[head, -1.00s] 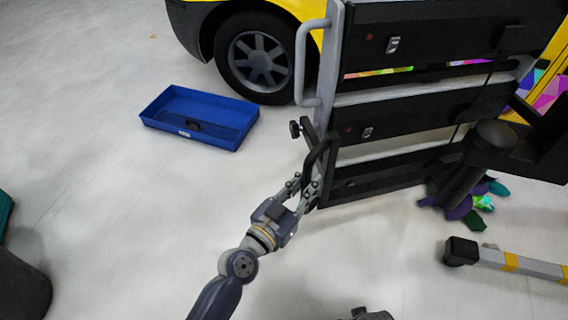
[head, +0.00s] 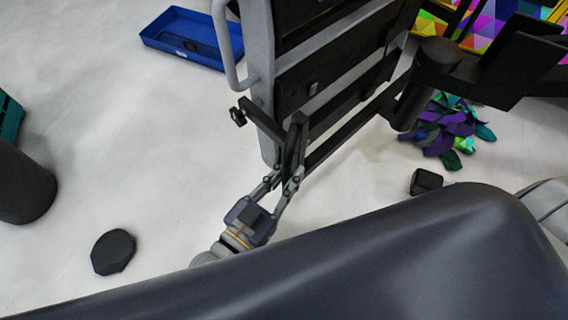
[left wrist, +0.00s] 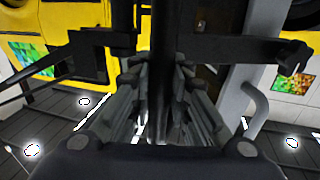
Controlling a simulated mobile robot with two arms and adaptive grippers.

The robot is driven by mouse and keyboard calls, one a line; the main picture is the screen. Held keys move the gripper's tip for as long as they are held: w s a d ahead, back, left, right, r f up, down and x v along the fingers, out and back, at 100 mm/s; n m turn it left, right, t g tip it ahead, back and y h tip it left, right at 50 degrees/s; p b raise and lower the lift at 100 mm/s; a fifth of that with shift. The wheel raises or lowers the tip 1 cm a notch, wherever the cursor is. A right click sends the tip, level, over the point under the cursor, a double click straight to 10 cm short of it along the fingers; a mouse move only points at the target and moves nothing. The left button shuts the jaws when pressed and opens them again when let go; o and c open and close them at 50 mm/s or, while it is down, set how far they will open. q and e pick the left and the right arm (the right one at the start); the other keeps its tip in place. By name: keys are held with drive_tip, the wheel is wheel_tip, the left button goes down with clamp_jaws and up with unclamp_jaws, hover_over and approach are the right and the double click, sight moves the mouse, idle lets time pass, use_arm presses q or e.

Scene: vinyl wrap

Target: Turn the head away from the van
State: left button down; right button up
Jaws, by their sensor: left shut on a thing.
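The head (head: 320,95) is a tall grey frame holding dark lamp cassettes, with a grey rail handle (head: 230,60) on its left side. It stands at an angle in the head view. My left gripper (head: 285,174) is shut on a black bar handle (head: 293,140) at the head's lower corner. The left wrist view shows the fingers around this dark bar (left wrist: 159,100). The van's bright patterned side (head: 485,30) shows at the top right, behind the head. Yellow van bodywork shows in the left wrist view (left wrist: 75,18). My right gripper is not in view.
A blue tray (head: 165,47) lies on the floor at upper left. A dark cylinder (head: 22,185) stands at the left edge. Crumpled purple and green scraps (head: 455,128) lie right of the black stand (head: 415,95).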

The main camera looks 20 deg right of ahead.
sight(288, 157)
use_arm(q)
drive_tip(key=shift+s+f, duration=0.1)
drive_tip(key=shift+s, duration=0.3)
drive_tip(key=c, duration=1.5)
unclamp_jaws()
drive_tip(key=shift+a, duration=0.1)
wheel_tip(288, 157, up, 10)
drive_tip(key=shift+r, duration=0.1)
